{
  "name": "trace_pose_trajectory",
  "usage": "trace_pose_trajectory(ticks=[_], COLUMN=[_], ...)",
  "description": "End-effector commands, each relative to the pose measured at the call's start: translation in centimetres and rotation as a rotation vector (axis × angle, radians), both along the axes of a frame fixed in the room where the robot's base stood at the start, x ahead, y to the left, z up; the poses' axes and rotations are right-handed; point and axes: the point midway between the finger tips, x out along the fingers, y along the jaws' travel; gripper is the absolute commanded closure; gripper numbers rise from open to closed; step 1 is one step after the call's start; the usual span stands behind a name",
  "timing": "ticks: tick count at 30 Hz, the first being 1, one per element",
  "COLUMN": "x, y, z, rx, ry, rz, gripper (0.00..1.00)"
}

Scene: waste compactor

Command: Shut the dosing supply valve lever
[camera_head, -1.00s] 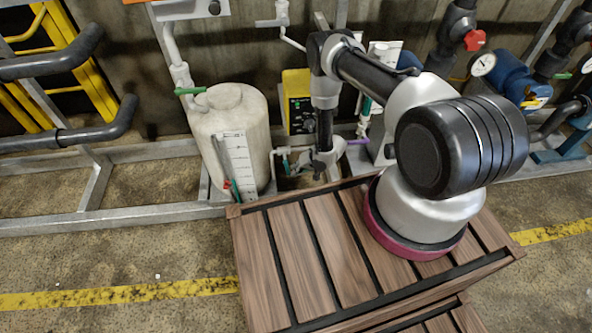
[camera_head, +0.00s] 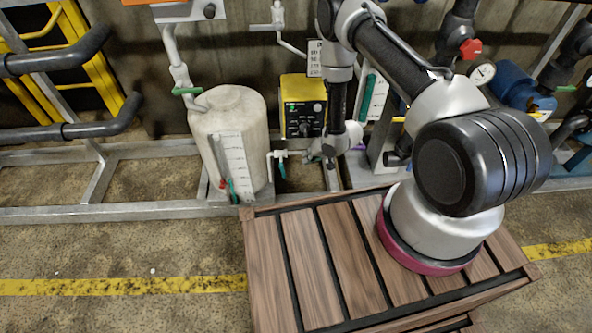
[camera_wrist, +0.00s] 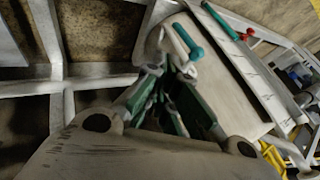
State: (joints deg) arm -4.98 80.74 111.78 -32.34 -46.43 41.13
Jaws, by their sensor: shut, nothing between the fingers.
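A small pale valve with a teal lever (camera_head: 282,170) sits low on the pipe between the white tank (camera_head: 255,115) and the yellow dosing pump (camera_head: 303,105). Its lever hangs downward in the head view. A teal lever (camera_wrist: 188,40) also shows in the wrist view, just beyond my fingertips. My gripper (camera_head: 329,160) is right of the valve, below the pump. In the wrist view my gripper (camera_wrist: 168,85) has its green-padded fingers closed together, with nothing held. I cannot tell whether the fingers touch the lever or its pipe.
Red and teal levers (camera_head: 227,187) sit by the tank's scale, and a green lever (camera_head: 187,91) is above the tank. A grey steel frame (camera_head: 120,213) runs along the floor. My slatted wooden deck is in front, with clear floor at left.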

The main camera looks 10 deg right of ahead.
Motion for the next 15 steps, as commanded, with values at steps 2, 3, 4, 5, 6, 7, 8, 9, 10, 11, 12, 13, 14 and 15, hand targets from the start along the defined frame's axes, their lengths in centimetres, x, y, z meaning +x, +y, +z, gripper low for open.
trace_pose_trajectory(ticks=[2,3,4,5,6,7,8,9,10,11,12,13,14,15], x=[-1.8,-1.8,-1.6,-1.5,-1.4,-1.2,-1.0,-0.8,-0.6,-0.3,0.0,0.3,0.6,1.0], y=[-1.2,-1.4,-1.3,-1.2,-1.1,-0.9,-0.7,-0.5,-0.2,0.0,0.3,0.5,0.8,1.2], z=[0.1,-0.1,-0.2,-0.4,-0.7,-1.0,-1.3,-1.9,-2.4,-2.8,-3.6,-4.1,-4.7,-5.4], rx=[-0.049,-0.062,-0.067,-0.071,-0.071,-0.071,-0.071,-0.071,-0.071,-0.071,-0.07,-0.07,-0.071,-0.07], ry=[-0.007,-0.018,-0.025,-0.03,-0.031,-0.03,-0.03,-0.029,-0.03,-0.03,-0.03,-0.031,-0.03,-0.03], rz=[0.012,0.026,0.036,0.042,0.046,0.047,0.047,0.047,0.046,0.046,0.046,0.046,0.046,0.046], gripper=[1.0,1.0,1.0,1.0,1.0,1.0,1.0,1.0,1.0,1.0,1.0,1.0,1.0,1.0])
